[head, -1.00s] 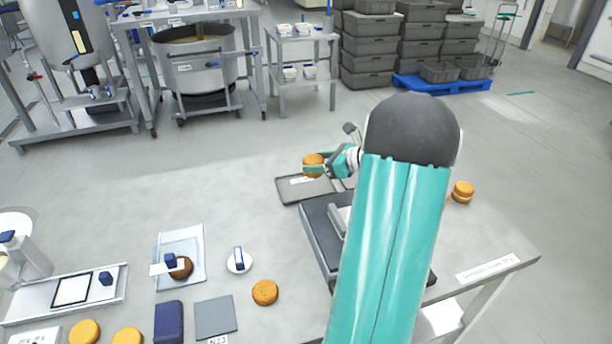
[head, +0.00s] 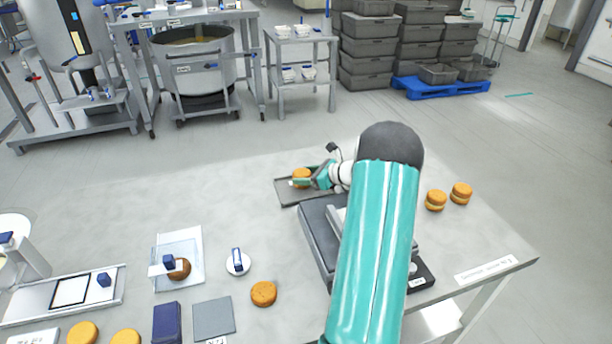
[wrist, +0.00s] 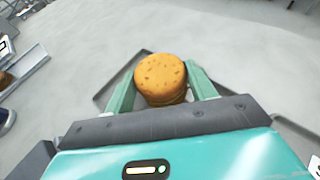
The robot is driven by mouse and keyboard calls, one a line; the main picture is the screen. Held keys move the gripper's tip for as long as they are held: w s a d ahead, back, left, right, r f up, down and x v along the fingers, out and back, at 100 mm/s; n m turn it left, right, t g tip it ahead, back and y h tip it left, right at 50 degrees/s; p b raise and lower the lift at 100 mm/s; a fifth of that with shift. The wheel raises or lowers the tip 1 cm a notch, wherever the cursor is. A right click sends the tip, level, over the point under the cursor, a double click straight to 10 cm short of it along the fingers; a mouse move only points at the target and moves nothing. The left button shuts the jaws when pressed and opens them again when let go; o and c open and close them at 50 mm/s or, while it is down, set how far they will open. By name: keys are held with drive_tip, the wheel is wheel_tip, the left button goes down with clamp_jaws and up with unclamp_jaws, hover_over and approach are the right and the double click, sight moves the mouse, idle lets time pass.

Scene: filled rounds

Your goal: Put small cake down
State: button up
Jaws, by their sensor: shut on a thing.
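A small round golden cake (head: 302,177) is between the fingers of my gripper (head: 309,182). In the wrist view the cake (wrist: 161,78) sits upright between the two green fingers of my gripper (wrist: 163,88), which are shut on its sides. The cake is over a flat dark grey tray (head: 287,195) at the back of the table. The tray's edge also shows behind the cake in the wrist view (wrist: 112,82). I cannot tell whether the cake's underside touches the tray.
A dark scale-like device (head: 318,232) stands in front of the tray, partly behind my arm. Two filled cakes (head: 436,200) (head: 461,193) stand to the right. A single cake (head: 264,294), a white round tool (head: 238,262) and a grey square (head: 214,318) lie front left. The table's back left is clear.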

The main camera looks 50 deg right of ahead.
drive_tip(key=o, duration=0.7)
drive_tip(key=shift+f, duration=0.1)
